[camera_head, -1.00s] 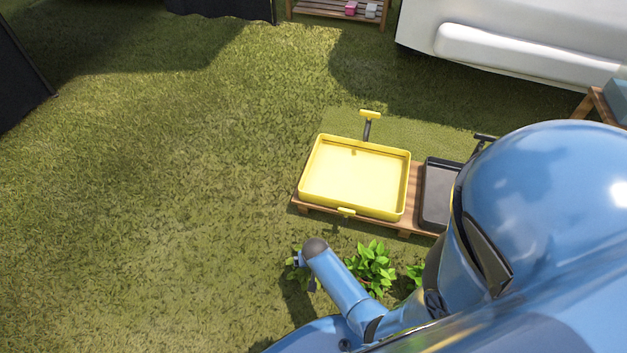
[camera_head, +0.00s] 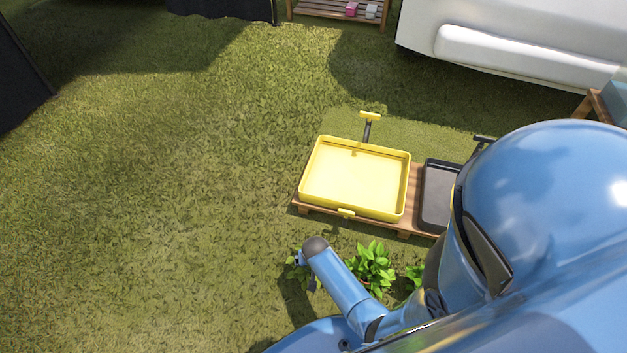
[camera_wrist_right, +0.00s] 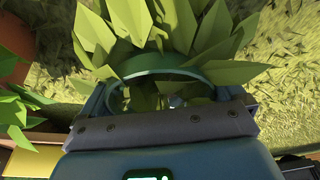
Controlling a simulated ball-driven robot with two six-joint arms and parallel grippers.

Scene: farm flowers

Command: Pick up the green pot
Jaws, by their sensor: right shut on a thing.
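The green pot (camera_wrist_right: 165,76) shows in the right wrist view as a dark green rim with a leafy plant (camera_wrist_right: 190,30) in it. My right gripper (camera_wrist_right: 168,105) is shut on the pot, with a finger on each side of it. In the head view my right arm comes in from the lower right, and its wrist (camera_head: 315,250) is beside green leaves (camera_head: 370,265). There the pot itself is hidden by my arm. My left gripper does not show in any view.
A yellow tray (camera_head: 312,196) and a dark tray (camera_head: 426,212) stand on a low wooden pallet (camera_head: 405,230). An orange-brown pot (camera_wrist_right: 12,68) with a plant is at the left of the wrist view. Open grass (camera_head: 150,200) lies to the left.

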